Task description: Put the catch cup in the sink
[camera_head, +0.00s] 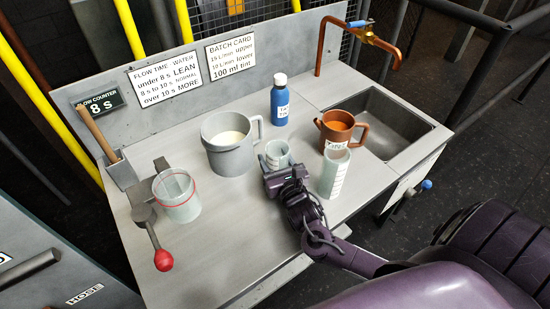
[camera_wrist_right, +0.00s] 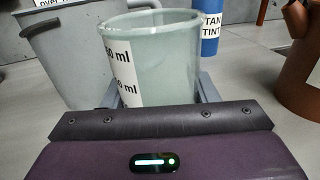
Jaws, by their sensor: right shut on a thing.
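A small clear, greenish cup (camera_head: 278,149) with a white ml-marked label stands upright in my right gripper (camera_head: 277,166). In the right wrist view the cup (camera_wrist_right: 165,50) fills the space between the fingers (camera_wrist_right: 160,92), which are shut on it. I cannot tell whether its base touches the bench. Another clear cup with a red ring (camera_head: 177,197) stands at the left, by the red-knobbed lever. No label reading "catch cup" shows on either. The steel sink (camera_head: 412,128) is at the right, its visible basin empty. My left gripper is out of view.
A tall graduated cylinder (camera_head: 334,174) and a brown jug (camera_head: 337,130) of orange liquid stand between the held cup and the sink. A grey jug (camera_head: 228,158) and a blue bottle (camera_head: 279,101) stand behind. A copper tap (camera_head: 368,38) arches over the sink. The front bench is clear.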

